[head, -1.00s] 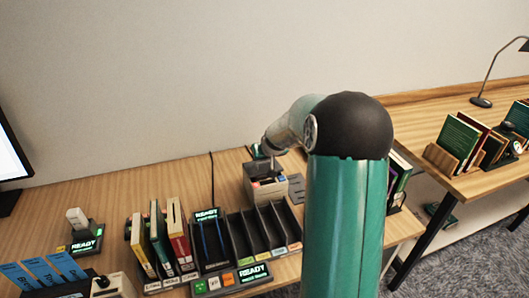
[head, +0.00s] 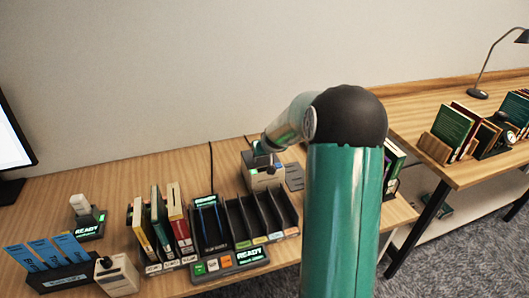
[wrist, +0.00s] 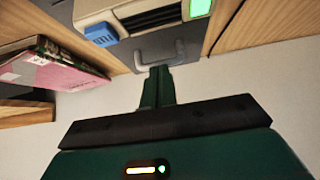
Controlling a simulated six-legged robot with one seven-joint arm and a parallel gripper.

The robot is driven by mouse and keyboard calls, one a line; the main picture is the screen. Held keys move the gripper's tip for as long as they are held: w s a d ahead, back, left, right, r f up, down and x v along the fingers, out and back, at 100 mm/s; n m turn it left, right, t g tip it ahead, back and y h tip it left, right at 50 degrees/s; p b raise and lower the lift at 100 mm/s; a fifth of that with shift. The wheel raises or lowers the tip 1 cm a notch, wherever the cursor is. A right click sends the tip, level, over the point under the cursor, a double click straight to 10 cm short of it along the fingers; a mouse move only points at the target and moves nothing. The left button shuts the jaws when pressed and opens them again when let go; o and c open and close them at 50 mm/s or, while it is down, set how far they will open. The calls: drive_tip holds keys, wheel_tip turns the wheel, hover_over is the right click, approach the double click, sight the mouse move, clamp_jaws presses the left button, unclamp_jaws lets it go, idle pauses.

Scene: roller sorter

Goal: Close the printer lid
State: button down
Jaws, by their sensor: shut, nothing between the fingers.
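The printer (head: 264,180) is a small beige box at the back of the desk, behind the black rack. In the wrist view its beige body (wrist: 125,12) shows a dark slot, a blue button (wrist: 101,34) and a green light (wrist: 201,8). A grey panel with a pale handle (wrist: 162,55), apparently the lid, adjoins the body. My gripper (wrist: 158,72) is shut and empty, its green fingertips at or very near the handle; contact cannot be told. In the head view my gripper (head: 262,158) is over the printer top and partly hides it. The lid's angle is unclear.
A black slotted rack (head: 262,225) stands in front of the printer, with books (head: 160,225) to its left. A grey pad (head: 294,176) lies right of the printer. A pink book (wrist: 55,72) is close by in the wrist view. The wall is behind.

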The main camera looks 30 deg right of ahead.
drive_tip(key=shift+s+f, duration=0.25)
drive_tip(key=shift+f, duration=0.25)
drive_tip(key=shift+s+f, duration=0.2)
drive_tip(key=shift+f, duration=0.3)
drive_tip(key=shift+w+r, duration=0.2)
drive_tip(key=shift+r, duration=0.3)
drive_tip(key=r, duration=0.2)
drive_tip(key=w+r, duration=0.1)
drive_tip(key=r, duration=0.1)
drive_tip(key=shift+d+r, duration=0.2)
approach(264, 162)
drive_tip(key=s, duration=0.3)
drive_tip(key=s+a+r+n, duration=0.1)
drive_tip(key=s+a+r, duration=0.2)
drive_tip(key=a, duration=0.2)
drive_tip(key=s+a+r+n+g, duration=0.1)
drive_tip(key=s+a+r, duration=0.15)
drive_tip(key=a, duration=0.35)
drive_tip(key=s+a+r, duration=0.2)
drive_tip(key=a+r, duration=0.2)
drive_tip(key=a, duration=0.1)
drive_tip(key=s+a+r+y, duration=0.1)
drive_tip(key=s+a+r, duration=0.1)
drive_tip(key=s+a, duration=0.3)
drive_tip(key=s+a+r+n+g+y, duration=0.1)
drive_tip(key=s+a+r, duration=0.2)
drive_tip(key=s, duration=0.9)
drive_tip(key=shift+a+r, duration=0.25)
drive_tip(key=shift+a, duration=0.75)
